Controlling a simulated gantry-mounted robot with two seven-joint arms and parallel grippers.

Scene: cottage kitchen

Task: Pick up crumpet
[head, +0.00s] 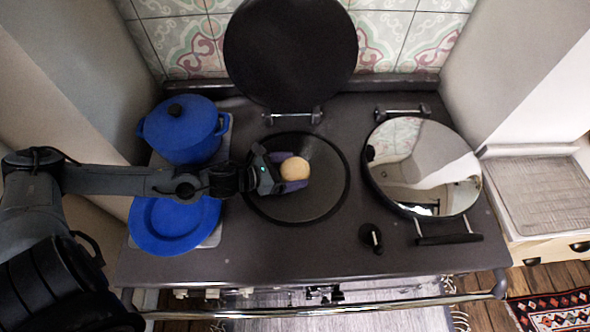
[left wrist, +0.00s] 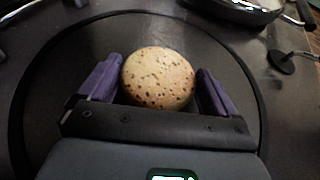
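The crumpet (head: 295,168) is a round, pale golden disc over the middle of the dark round hotplate (head: 330,202). In the left wrist view the crumpet (left wrist: 158,78) shows its speckled brown face. My left gripper (head: 287,170) reaches in from the left, with one purple finger on each side of the crumpet. In the left wrist view the fingers of my left gripper (left wrist: 160,84) lie very close to its edges. I cannot tell whether they press on it, or whether it rests on the hotplate. My right gripper is not in view.
A raised black lid (head: 290,50) stands behind the hotplate. A blue pot (head: 183,130) and a blue plate (head: 174,224) are on the left, near my left arm. A shiny closed lid (head: 425,165) and a small black knob-like item (head: 371,237) are on the right.

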